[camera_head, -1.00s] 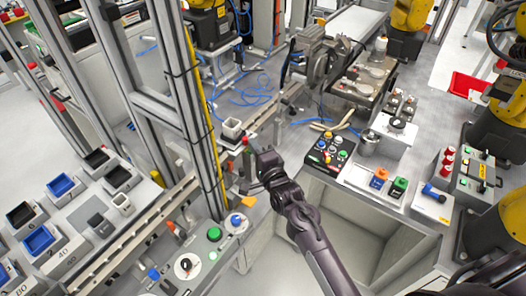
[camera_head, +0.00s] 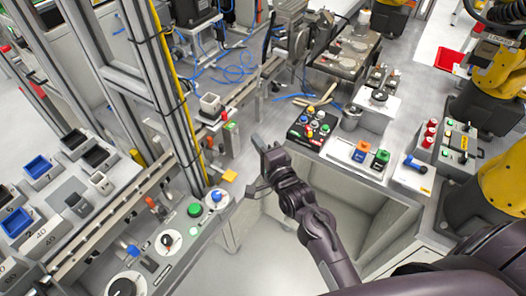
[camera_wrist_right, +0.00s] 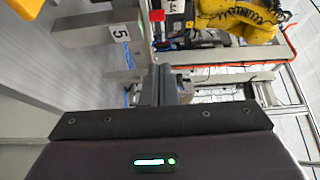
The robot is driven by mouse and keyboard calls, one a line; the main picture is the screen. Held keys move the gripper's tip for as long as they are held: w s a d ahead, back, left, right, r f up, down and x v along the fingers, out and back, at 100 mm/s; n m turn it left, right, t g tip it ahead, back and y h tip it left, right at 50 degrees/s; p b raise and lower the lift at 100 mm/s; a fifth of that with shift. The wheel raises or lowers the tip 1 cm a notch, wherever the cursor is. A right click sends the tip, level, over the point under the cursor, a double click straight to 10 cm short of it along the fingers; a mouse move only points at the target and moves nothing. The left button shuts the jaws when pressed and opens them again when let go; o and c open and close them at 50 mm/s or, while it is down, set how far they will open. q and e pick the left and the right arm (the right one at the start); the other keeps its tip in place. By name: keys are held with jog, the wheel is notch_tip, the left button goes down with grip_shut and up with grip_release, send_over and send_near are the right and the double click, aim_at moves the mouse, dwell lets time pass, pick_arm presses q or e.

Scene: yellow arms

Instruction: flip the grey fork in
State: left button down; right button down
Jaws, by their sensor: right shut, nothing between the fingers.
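I cannot make out the grey fork for sure. A grey metal mechanism with upright arms (camera_head: 297,42) stands at the back centre of the head view and may carry it. My right gripper (camera_head: 260,143) is shut and empty, at the end of the dark arm coming from the lower right. It is above the near edge of the bench, well in front of that mechanism and apart from it. In the right wrist view the closed fingers (camera_wrist_right: 160,86) point away, with nothing between them. My left gripper is out of view.
A black button box (camera_head: 313,127) is just right of my right gripper. A metal post with a yellow strip (camera_head: 172,75) rises on the left. A grey block marked 5 (camera_wrist_right: 120,32) and a yellow robot arm (camera_wrist_right: 238,18) show in the right wrist view.

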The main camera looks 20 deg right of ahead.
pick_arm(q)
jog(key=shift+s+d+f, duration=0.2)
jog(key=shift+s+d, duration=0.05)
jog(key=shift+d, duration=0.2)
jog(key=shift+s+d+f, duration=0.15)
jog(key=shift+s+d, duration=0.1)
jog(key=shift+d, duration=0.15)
pick_arm(e)
jog(key=s, duration=0.2)
jog(key=shift+s+d, duration=0.3)
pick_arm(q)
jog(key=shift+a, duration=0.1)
